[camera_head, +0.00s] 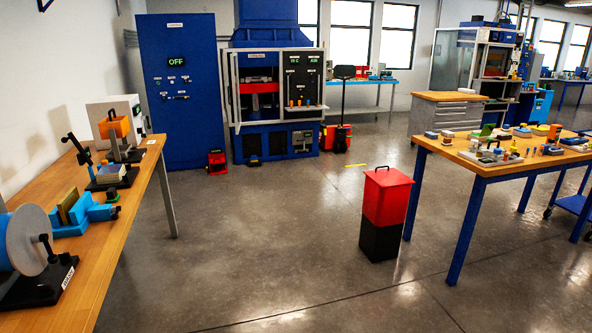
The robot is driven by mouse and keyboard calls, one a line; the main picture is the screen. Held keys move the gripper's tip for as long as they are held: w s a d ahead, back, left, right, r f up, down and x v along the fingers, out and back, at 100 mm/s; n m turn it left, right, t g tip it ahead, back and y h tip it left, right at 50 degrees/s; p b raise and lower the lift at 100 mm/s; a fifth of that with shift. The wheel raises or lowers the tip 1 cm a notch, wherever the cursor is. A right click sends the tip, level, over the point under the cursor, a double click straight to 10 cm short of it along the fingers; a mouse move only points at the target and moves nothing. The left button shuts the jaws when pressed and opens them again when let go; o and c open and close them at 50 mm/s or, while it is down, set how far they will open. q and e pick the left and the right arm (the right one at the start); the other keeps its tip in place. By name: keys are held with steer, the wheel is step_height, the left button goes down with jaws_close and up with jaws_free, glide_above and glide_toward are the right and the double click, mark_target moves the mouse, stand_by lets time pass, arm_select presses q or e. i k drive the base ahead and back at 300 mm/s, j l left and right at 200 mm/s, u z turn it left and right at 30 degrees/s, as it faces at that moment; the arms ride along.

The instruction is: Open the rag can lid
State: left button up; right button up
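A tall square can, red on top and black below, looks like the rag can (384,210). It stands upright on the floor, right of the middle, beside the right-hand table. Its red lid (390,178) lies flat across the top and looks closed. The can's inside is hidden. Neither of my grippers shows in this view.
A wooden workbench (135,190) with a vise and other tools runs along the left. A blue-legged table (450,153) bearing many small items stands close right of the can. Blue cabinets (180,90) stand at the back. The grey floor (260,240) in the middle is clear.

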mark_target(390, 176)
steer(key=i, duration=1.8)
steer(key=i+j, duration=0.1)
steer(key=i, duration=1.7)
steer(key=i+z, duration=0.35)
steer(key=i+j+z, duration=0.3)
steer(key=i, duration=0.25)
steer(key=i+j+z, duration=0.2)
steer(key=i+z, duration=0.15)
steer(key=i, duration=0.1)
